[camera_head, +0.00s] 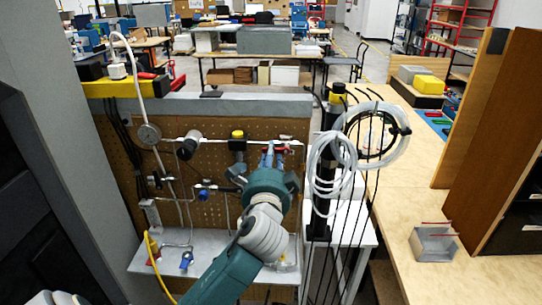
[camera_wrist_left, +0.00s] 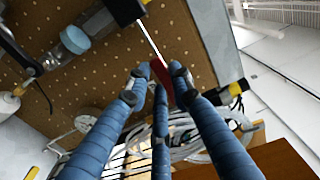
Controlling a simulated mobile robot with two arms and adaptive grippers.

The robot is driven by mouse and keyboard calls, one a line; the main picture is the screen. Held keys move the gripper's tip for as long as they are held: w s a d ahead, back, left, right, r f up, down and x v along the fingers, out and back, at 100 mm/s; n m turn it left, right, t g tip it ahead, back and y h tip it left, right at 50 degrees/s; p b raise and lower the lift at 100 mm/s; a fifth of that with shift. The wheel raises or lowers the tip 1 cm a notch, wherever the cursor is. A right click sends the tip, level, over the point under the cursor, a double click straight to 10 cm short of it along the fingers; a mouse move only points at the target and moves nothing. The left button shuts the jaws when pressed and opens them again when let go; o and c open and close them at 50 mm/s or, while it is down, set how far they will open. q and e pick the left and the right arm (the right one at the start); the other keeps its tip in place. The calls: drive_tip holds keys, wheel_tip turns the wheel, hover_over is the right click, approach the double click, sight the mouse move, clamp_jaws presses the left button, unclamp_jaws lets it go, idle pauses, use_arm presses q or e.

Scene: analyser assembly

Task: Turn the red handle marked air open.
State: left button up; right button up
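The red handle (camera_wrist_left: 163,82) shows in the left wrist view between the fingertips of my left gripper (camera_wrist_left: 159,80), at the end of a thin metal pipe. In the head view a small red part of the handle (camera_head: 283,150) shows just right of the fingertips, at the front of the pegboard. My left gripper (camera_head: 272,152) has its blue fingers pointed at the pipe, drawn in around the handle. The fingers hide part of the handle, and I cannot tell whether they press on it. The "air" marking is not readable. My right gripper is not in view.
The pegboard (camera_head: 115,150) carries pipes, a gauge (camera_head: 149,134) and a blue valve handle (camera_head: 203,193). Coiled white tubing (camera_head: 335,165) and black cables hang close to the right of my gripper. A wooden bench (camera_head: 425,165) with a metal box (camera_head: 432,245) stands at right.

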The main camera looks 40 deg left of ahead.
use_arm(q)
drive_tip(key=o, duration=0.3)
drive_tip(key=v, duration=1.2)
drive_tip(key=shift+d+f, duration=0.1)
drive_tip(key=shift+f, duration=0.05)
